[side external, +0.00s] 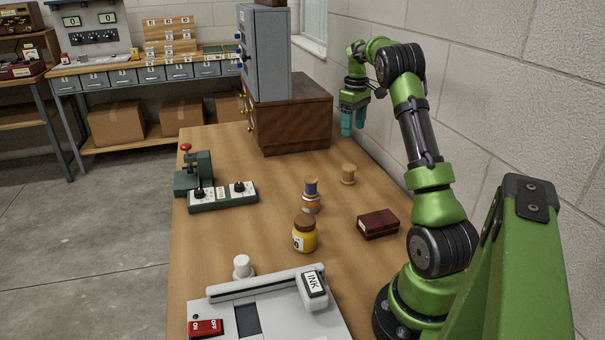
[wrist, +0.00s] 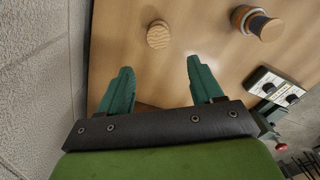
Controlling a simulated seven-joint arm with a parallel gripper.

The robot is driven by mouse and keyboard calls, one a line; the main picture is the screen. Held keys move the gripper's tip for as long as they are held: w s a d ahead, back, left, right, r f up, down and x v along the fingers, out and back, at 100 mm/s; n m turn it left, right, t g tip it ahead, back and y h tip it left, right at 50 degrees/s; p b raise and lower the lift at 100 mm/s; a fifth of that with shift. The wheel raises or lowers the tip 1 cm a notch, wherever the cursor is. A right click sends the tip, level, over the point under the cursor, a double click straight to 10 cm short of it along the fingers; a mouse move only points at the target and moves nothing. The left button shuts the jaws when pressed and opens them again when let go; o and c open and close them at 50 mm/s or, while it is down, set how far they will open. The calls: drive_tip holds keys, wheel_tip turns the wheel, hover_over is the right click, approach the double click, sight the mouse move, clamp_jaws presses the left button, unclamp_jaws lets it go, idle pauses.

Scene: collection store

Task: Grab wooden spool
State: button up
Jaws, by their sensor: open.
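The wooden spool (side external: 348,174) is small, plain and light brown. My gripper (side external: 352,122) is above the table near the wall, higher than the wooden spool and farther back. In the wrist view its two teal fingers (wrist: 160,75) are apart with nothing between them. Nothing hides the wooden spool.
A dark red box (side external: 378,224) lies to the right. A wooden cabinet (side external: 298,125) stands behind, and a green switch device (side external: 222,196) is at left. The table around the wooden spool is clear.

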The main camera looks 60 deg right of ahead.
sight(350, 167)
wheel_tip(350, 167, down, 11)
drive_tip(key=shift+a+f, duration=0.1)
drive_tip(key=shift+w+d+f, duration=0.1)
drive_tip(key=shift+d+f, duration=0.1)
drive_tip(key=shift+f, duration=1.25)
drive_tip(key=shift+w+d+f, duration=0.1)
drive_tip(key=shift+d+f, duration=0.1)
drive_tip(key=shift+f, duration=1.25)
drive_tip(key=c, duration=0.9)
